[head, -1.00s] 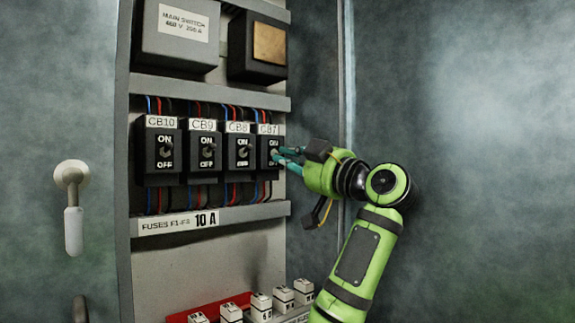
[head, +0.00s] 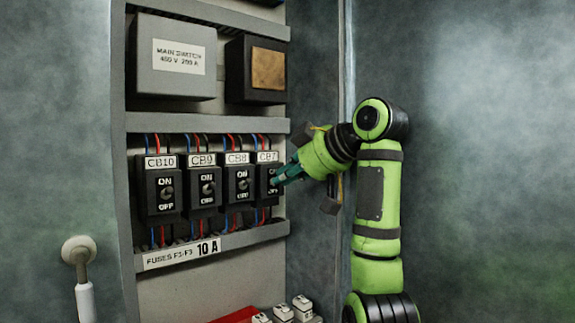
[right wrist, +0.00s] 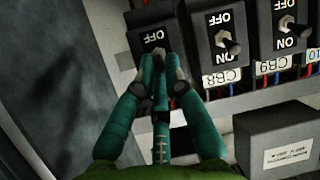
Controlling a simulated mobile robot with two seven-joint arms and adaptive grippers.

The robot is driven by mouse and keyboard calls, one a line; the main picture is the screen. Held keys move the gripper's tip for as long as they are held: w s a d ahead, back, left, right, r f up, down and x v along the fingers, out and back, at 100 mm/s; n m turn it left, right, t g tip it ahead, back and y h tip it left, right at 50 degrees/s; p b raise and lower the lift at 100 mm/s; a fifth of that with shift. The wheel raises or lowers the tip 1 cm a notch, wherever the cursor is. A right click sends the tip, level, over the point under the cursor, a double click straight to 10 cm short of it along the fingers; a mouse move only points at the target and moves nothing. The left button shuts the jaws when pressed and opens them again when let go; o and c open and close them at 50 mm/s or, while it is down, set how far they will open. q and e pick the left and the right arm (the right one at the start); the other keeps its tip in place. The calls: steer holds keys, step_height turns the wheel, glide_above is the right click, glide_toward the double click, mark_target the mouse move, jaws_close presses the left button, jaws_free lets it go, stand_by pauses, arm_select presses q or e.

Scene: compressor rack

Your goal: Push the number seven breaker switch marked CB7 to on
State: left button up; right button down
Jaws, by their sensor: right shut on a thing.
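The CB7 breaker (head: 263,190) is the rightmost black box in the row, with its white CB7 label (head: 267,157) above it. My right gripper (head: 277,179) reaches it from the right, fingers slanting down onto its front. In the right wrist view the picture is upside down; the teal fingers (right wrist: 160,58) close together at the CB7 switch, and the OFF mark of the CB7 breaker (right wrist: 153,36) shows just beyond the tips. The fingers are shut on the switch lever, which they hide, so its position cannot be told. My left gripper is not in view.
CB8 (head: 236,195), CB9 (head: 203,199) and CB10 (head: 158,203) sit close on the left in the same row. A grey main switch box (head: 175,85) and a black box (head: 238,75) are above. Fuses (head: 283,312) stand below. Room is free on the right.

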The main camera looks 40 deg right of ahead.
steer(key=shift+r, duration=0.1)
stand_by(0.4)
steer(key=c, duration=1.3)
jaws_free()
steer(key=shift+c, duration=0.2)
step_height(320, 180, up, 10)
